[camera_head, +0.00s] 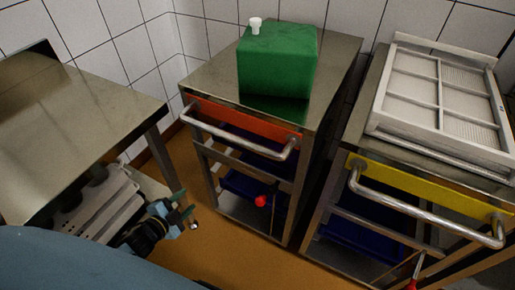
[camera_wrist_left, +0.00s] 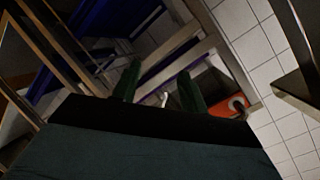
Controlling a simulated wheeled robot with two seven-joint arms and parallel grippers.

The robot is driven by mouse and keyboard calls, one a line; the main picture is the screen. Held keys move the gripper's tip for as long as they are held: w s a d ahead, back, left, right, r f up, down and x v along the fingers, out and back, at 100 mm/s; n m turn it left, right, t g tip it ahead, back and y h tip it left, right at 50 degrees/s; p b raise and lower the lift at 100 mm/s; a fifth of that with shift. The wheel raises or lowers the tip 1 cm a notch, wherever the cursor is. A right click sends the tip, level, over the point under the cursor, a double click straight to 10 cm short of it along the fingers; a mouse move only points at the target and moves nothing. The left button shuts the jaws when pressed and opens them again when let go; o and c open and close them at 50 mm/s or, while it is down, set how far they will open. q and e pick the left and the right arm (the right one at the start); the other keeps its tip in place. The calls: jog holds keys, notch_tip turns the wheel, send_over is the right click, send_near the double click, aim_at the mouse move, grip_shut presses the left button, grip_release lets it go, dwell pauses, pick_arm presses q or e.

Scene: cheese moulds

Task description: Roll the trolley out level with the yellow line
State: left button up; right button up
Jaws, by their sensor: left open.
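Two steel trolleys stand side by side in the head view. The middle trolley (camera_head: 205,83) has an orange-red front panel (camera_head: 240,120) and a bar handle (camera_head: 232,136). The right trolley (camera_head: 372,92) has a yellow front panel (camera_head: 425,187) and a bar handle (camera_head: 420,208). No yellow line on the floor is visible. My left gripper (camera_head: 185,204) is open, low and left of the middle trolley's front, apart from its handle. In the left wrist view its two dark green fingers (camera_wrist_left: 159,88) are spread, with part of the orange-red panel (camera_wrist_left: 222,104) beyond them. My right gripper is not in view.
A green box (camera_head: 278,60) with a white knob sits on the middle trolley; a white framed rack (camera_head: 440,95) lies on the right one. A steel table (camera_head: 80,110) stands at left, above stacked white trays (camera_head: 100,205). Red knobs hang below both trolley fronts. Orange-brown floor (camera_head: 215,255) is clear in front.

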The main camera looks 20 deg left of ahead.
pick_arm(q)
jog(key=w+r+m+t+h+b, duration=0.4)
jog(key=r+m, duration=0.2)
jog(key=r, duration=0.4)
jog(key=m+h+b, duration=0.2)
jog(key=m+h, duration=0.3)
jog(key=m, duration=0.2)
send_near(227, 133)
jog(key=x, duration=0.3)
jog(key=b+x, duration=0.1)
jog(key=x, duration=0.3)
jog(key=f+x, duration=0.1)
jog(key=x, duration=0.2)
jog(key=shift+w+a, duration=0.25)
jog(key=shift+w, duration=0.2)
jog(key=shift+w+d, duration=0.2)
jog(key=shift+w, duration=0.15)
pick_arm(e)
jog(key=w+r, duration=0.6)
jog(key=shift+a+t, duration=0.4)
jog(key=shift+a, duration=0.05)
pick_arm(q)
grip_shut()
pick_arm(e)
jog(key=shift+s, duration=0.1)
